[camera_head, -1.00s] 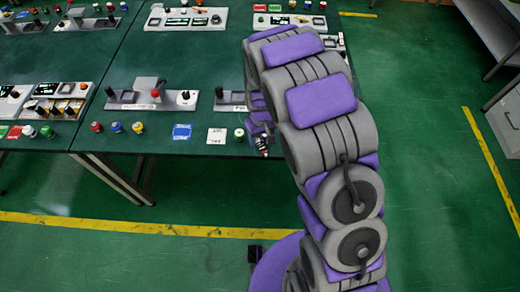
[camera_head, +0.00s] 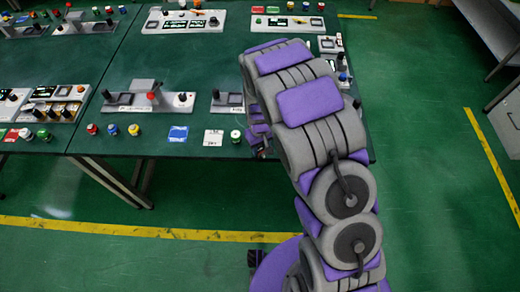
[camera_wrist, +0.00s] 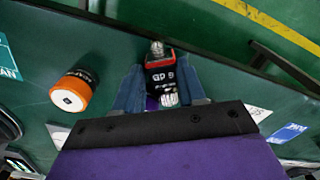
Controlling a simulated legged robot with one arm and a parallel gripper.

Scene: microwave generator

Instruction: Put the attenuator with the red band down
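The attenuator with the red band (camera_wrist: 161,76) is a dark block with pale lettering, a red edge and silver connector ends. In the wrist view it sits between the two blue fingers of my gripper (camera_wrist: 160,92), which appear shut on its sides. In the head view my gripper (camera_head: 260,140) is at the front edge of the green table (camera_head: 200,70), largely hidden by my arm. The attenuator is too small and covered there to make out. Whether it touches the table is not clear.
A white card (camera_head: 213,137), a blue card (camera_head: 178,133) and small coloured connectors (camera_head: 134,130) line the front edge. A grey test bench (camera_head: 150,98) stands behind them.

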